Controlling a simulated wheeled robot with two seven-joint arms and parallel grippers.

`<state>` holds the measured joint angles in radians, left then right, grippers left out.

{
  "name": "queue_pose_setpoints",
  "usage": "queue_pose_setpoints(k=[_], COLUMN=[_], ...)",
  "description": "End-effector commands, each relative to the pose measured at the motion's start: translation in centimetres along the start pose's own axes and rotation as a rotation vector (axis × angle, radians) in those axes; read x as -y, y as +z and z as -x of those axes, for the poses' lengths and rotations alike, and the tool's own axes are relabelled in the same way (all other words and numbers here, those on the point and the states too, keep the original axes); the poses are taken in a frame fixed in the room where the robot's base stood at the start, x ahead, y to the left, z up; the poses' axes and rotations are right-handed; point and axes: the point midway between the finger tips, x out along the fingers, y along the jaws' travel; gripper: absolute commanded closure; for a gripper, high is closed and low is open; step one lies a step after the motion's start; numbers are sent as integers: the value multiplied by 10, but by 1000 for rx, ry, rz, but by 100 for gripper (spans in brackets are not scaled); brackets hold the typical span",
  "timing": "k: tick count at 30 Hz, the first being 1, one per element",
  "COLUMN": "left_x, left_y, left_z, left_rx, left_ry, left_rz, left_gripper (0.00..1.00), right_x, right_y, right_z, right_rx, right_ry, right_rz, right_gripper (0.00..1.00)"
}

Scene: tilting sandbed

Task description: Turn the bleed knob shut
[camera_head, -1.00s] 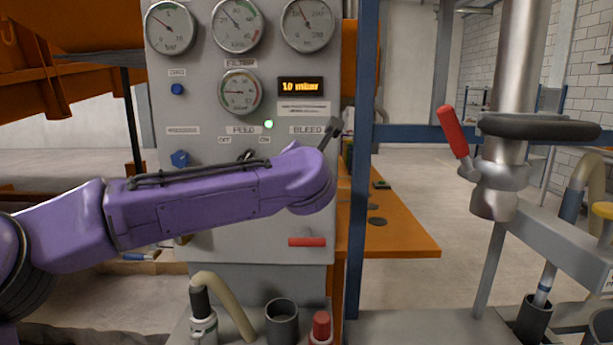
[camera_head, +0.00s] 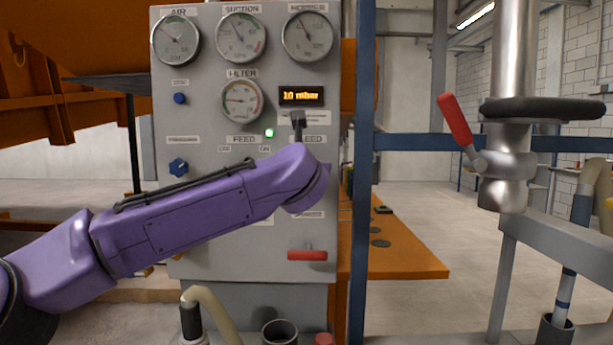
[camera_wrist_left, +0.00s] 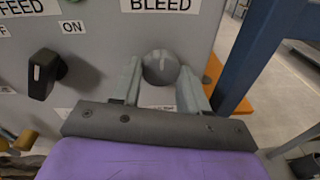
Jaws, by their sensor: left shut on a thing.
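The bleed knob (camera_wrist_left: 160,69) is a round grey knob below the BLEED label in the left wrist view, with a pale mark near its top. My left gripper (camera_wrist_left: 160,78) has one finger on each side of it and is shut on it. In the head view my purple left arm reaches across the grey control panel (camera_head: 220,55) and hides the knob and the fingers. My right gripper is not in view.
A black feed switch (camera_wrist_left: 43,73) is left of the gripper. A red-handled lever (camera_head: 307,255) is low on the panel. A blue post (camera_head: 364,180) stands close on the right. The display (camera_head: 301,96) reads 10 mbar. A green lamp (camera_head: 269,132) is lit.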

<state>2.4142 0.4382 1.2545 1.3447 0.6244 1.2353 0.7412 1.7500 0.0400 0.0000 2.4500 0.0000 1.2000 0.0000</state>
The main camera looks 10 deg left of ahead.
Motion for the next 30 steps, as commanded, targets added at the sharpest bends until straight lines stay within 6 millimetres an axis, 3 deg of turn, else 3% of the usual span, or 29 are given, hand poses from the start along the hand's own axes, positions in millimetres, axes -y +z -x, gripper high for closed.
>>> queue_pose_setpoints(k=[13, 14, 16, 25, 30], left_x=[2, 2, 2, 1, 1], left_y=[-2, -2, -2, -1, -3], left_z=[0, 0, 0, 1, 27], left_rx=[-4, -4, -3, 0, 4], left_ry=[-4, -4, -3, -2, -3], left_rz=[9, 9, 9, 9, 8], left_gripper=[87, 53, 31, 31, 31], right_x=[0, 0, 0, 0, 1], right_y=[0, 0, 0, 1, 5], right_z=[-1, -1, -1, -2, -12], right_rx=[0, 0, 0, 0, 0], right_ry=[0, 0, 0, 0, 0], right_rz=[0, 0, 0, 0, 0], right_gripper=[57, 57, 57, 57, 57])
